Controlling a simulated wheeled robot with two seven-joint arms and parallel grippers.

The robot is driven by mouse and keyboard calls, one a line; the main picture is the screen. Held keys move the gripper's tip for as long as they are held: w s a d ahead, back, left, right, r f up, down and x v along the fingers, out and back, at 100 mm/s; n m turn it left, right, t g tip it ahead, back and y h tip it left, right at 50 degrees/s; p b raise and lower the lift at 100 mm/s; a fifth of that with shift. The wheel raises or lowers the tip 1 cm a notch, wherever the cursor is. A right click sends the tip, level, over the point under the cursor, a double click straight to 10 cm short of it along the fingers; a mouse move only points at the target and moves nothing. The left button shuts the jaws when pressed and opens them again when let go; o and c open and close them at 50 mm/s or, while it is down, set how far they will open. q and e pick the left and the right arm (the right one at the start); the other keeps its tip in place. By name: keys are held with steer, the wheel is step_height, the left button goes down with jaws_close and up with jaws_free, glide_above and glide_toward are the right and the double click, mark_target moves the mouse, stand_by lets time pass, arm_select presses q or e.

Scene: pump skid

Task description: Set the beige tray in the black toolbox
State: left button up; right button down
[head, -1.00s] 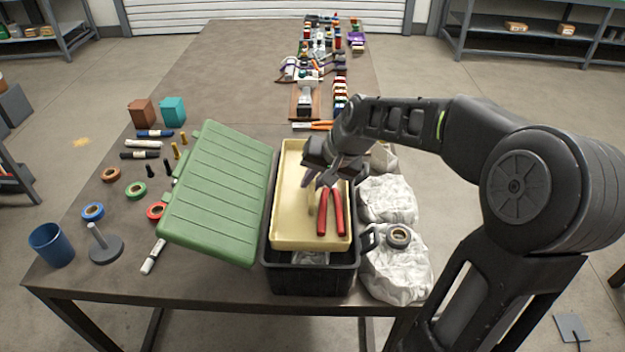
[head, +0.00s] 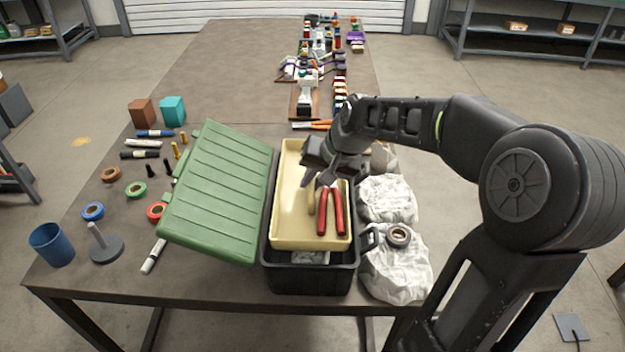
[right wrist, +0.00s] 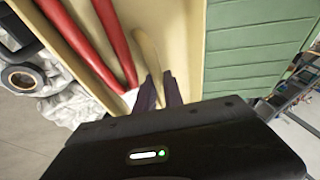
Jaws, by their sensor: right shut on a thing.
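The beige tray (head: 287,215) is a long shallow tray holding red-handled pliers (head: 330,212). It lies over the open top of the black toolbox (head: 310,280), whose near end shows past it with something grey inside. I cannot tell whether the tray rests on the toolbox or hangs just above it. My right gripper (head: 316,186) is over the tray's middle, shut on a tan curved bar that looks like its handle. In the right wrist view the bar (right wrist: 149,50) runs to the dark purple fingertips. My left gripper is not in view.
The green lid (head: 217,190) leans open left of the toolbox. White bags (head: 395,265) with a dark tape roll (head: 399,236) lie close on its right. Tape rolls, markers and a blue cup (head: 51,245) stand left. The table's far left is clear.

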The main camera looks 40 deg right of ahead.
mark_target(321, 193)
steer(key=shift+f+b, duration=2.8)
steer(key=shift+f, duration=0.6)
steer(key=c, duration=1.4)
jaws_free()
steer(key=shift+o, duration=0.2)
steer(key=shift+f, duration=0.1)
steer(key=v, duration=0.8)
